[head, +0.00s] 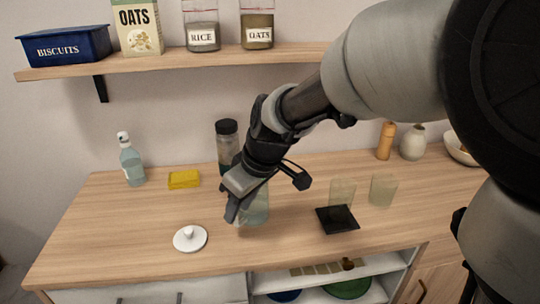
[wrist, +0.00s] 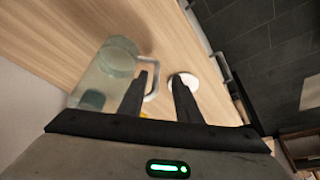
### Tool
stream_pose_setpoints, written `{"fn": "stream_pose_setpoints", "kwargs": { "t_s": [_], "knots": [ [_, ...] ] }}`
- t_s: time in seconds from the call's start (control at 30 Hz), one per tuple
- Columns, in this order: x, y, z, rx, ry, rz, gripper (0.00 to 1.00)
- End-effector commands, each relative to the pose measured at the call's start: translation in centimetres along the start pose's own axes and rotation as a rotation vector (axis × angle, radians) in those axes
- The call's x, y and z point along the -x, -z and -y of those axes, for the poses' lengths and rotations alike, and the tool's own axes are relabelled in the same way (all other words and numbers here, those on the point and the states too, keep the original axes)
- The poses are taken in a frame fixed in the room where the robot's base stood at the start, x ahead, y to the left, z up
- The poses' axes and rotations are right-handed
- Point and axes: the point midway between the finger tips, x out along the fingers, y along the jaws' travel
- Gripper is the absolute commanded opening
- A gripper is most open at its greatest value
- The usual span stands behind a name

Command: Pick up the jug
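The jug (head: 257,208) is pale, see-through glass and stands on the wooden counter, partly hidden behind my gripper in the head view. In the wrist view the jug (wrist: 108,68) is at the left, with its clear handle (wrist: 155,70) towards the right. My gripper (head: 232,214) points down beside the jug on its handle side. In the wrist view my gripper (wrist: 162,77) is open, its two dark fingers apart. The handle's outer part shows between the fingers; I cannot tell whether either finger touches it.
A white knobbed lid (head: 190,238) lies left of the gripper. A dark jar (head: 228,140) stands behind it, a yellow sponge (head: 184,180) and a bottle (head: 131,163) at left. Two glasses (head: 342,191) (head: 383,190) and a black square (head: 337,218) are at right. A shelf (head: 190,57) hangs above.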

Motion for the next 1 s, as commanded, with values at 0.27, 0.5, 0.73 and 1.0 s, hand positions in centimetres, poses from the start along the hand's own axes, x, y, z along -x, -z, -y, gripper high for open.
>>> {"fn": "stream_pose_setpoints", "kwargs": {
  "t_s": [0.27, 0.5, 0.73, 1.0],
  "knots": [
    [-4.2, 0.2, -0.5, -0.001, 0.002, 0.002, 0.31],
    [-4.8, 0.3, -0.6, 0.000, 0.000, 0.001, 0.31],
    [-4.8, 0.3, -0.6, -0.001, 0.000, 0.001, 0.09],
    [-4.8, 0.3, -0.6, 0.000, 0.000, 0.001, 0.00]
  ]
}}
